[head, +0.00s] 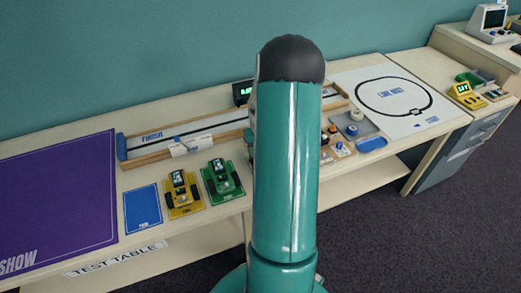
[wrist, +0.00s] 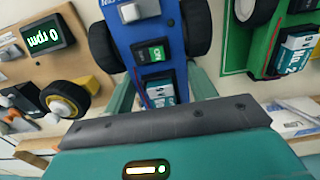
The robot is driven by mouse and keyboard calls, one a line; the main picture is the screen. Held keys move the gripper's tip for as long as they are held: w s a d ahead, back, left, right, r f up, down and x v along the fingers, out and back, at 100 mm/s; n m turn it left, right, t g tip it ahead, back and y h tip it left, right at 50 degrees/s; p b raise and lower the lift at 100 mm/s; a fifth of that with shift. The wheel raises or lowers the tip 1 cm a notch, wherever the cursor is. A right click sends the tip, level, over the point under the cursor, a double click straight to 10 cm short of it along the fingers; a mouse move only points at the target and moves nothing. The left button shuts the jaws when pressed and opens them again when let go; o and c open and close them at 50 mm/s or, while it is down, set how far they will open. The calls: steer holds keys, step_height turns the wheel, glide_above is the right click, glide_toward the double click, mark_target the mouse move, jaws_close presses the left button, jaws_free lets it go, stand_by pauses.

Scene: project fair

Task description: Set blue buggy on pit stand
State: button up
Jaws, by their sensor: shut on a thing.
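The blue buggy (wrist: 158,45) has dark wheels, a green-lit switch and a battery pack; it shows at the top middle of the wrist view, partly cut off. My gripper (wrist: 160,88) is shut on it, with a teal finger at each side. In the head view my own arm hides the gripper and the buggy. I cannot make out the pit stand for certain in either view. I cannot tell how high the buggy is above the table.
A green buggy (head: 222,180) and a yellow buggy (head: 182,192) stand beside a bare blue pad (head: 142,208). A purple mat (head: 60,205) lies left. A wooden board with an rpm display (wrist: 47,38) is left of the held buggy in the wrist view.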

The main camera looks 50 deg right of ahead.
stand_by(0.8)
steer(key=o, duration=0.9)
step_height(320, 180, up, 14)
steer(key=shift+f, duration=0.15)
